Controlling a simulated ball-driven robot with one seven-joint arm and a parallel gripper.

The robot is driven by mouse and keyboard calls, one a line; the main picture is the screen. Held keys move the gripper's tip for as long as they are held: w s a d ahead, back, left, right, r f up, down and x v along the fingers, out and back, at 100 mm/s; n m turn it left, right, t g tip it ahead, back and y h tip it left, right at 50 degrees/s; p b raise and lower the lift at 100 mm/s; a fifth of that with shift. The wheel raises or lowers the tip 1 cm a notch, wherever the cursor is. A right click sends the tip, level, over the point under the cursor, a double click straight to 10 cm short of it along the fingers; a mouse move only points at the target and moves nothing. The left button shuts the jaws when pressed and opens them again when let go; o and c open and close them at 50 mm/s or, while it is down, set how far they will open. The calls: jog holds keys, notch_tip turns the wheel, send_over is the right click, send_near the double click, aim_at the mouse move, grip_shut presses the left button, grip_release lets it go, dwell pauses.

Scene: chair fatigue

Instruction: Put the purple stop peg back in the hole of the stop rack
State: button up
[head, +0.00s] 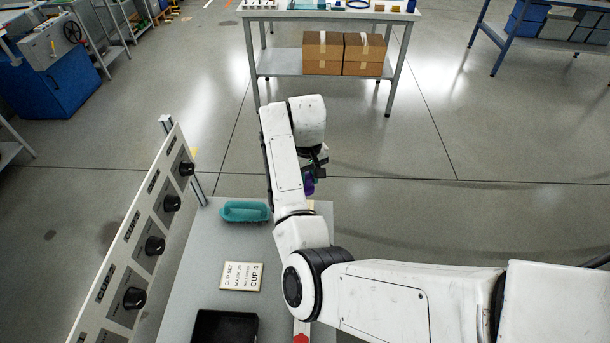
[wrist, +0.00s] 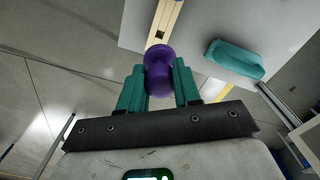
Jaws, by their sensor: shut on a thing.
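The purple stop peg (wrist: 158,58) is between the two teal fingers of my gripper (wrist: 159,72) in the wrist view, with its round end toward the camera. In the head view the peg (head: 309,187) shows as a small purple patch below my gripper (head: 316,172), partly hidden by it. The stop rack (wrist: 168,17) is a narrow cream strip on the grey table, with a dark square hole (wrist: 160,35) just beyond the peg in the wrist view. In the head view my arm hides most of the rack (head: 301,326). I cannot tell the peg's height above it.
A teal handled block (head: 245,211) lies on the grey table (head: 206,262), left of my arm. A cup card (head: 241,276) and a black tray (head: 224,327) are nearer. A panel with several black knobs (head: 155,245) stands along the left edge.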

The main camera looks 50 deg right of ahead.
jog(key=shift+s+r+p, duration=0.1)
jog(key=shift+r+p, duration=0.05)
jog(key=shift+p, duration=0.35)
jog(key=shift+f+b, duration=1.45)
jog(key=shift+f, duration=1.6)
jog(key=shift+p, duration=1.05)
jog(key=shift+f+b, duration=1.1)
jog(key=shift+f, duration=0.95)
jog(key=o, duration=1)
jog(key=shift+o, duration=0.2)
jog(key=shift+r, duration=0.1)
